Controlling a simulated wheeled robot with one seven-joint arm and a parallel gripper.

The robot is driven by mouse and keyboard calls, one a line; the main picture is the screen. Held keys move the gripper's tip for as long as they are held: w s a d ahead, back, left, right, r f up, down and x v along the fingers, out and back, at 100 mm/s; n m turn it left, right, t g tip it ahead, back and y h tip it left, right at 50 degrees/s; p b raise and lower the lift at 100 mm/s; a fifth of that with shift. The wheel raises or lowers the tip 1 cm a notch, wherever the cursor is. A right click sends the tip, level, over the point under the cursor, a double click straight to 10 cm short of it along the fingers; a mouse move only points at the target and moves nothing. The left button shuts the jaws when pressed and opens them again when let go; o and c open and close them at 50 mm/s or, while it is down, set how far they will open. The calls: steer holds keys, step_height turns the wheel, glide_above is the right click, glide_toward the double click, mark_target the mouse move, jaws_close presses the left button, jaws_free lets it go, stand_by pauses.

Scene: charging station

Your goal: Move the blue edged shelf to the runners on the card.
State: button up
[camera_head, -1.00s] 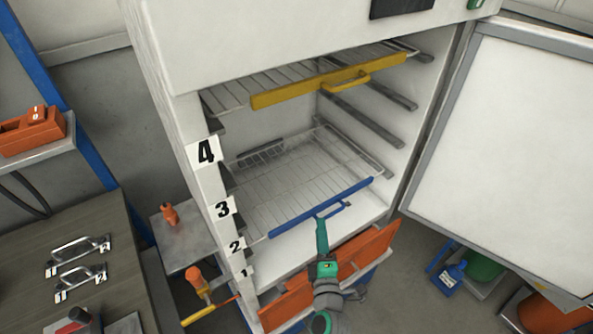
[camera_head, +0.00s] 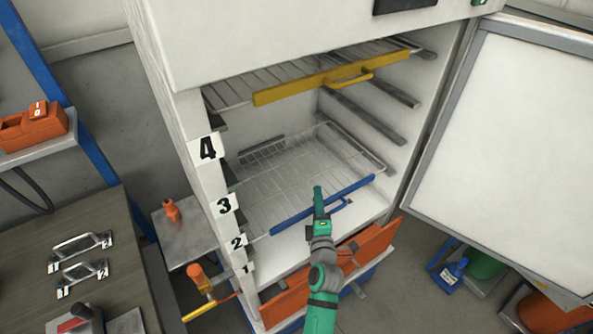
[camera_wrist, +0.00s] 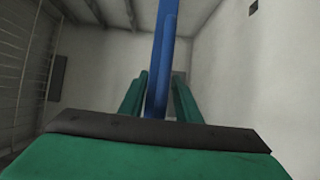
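The blue edged shelf (camera_head: 290,175) is a wire rack inside the open white cabinet, low down, its front left corner near the label 2 (camera_head: 238,242). Its blue front edge (camera_head: 352,187) carries a blue handle, partly hidden by my gripper. My green gripper (camera_head: 318,193) is in front of that edge, at the handle. In the wrist view a blue bar (camera_wrist: 163,60) runs between the two green fingers (camera_wrist: 160,98), with a small gap showing. Labels 3 (camera_head: 224,205) and 4 (camera_head: 207,149) are higher up. A small white card (camera_head: 38,110) sits on an orange object; its mark is not clearly readable.
A yellow edged shelf (camera_head: 335,83) sits near the cabinet's top, with bare runners (camera_head: 365,115) below it on the right wall. The cabinet door (camera_head: 510,150) is open to the right. An orange flap (camera_head: 375,250) is below the opening. A workbench (camera_head: 40,235) is at left.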

steer(key=shift+w, duration=0.3)
steer(key=shift+c, duration=0.9)
jaws_close()
steer(key=shift+r, duration=0.1)
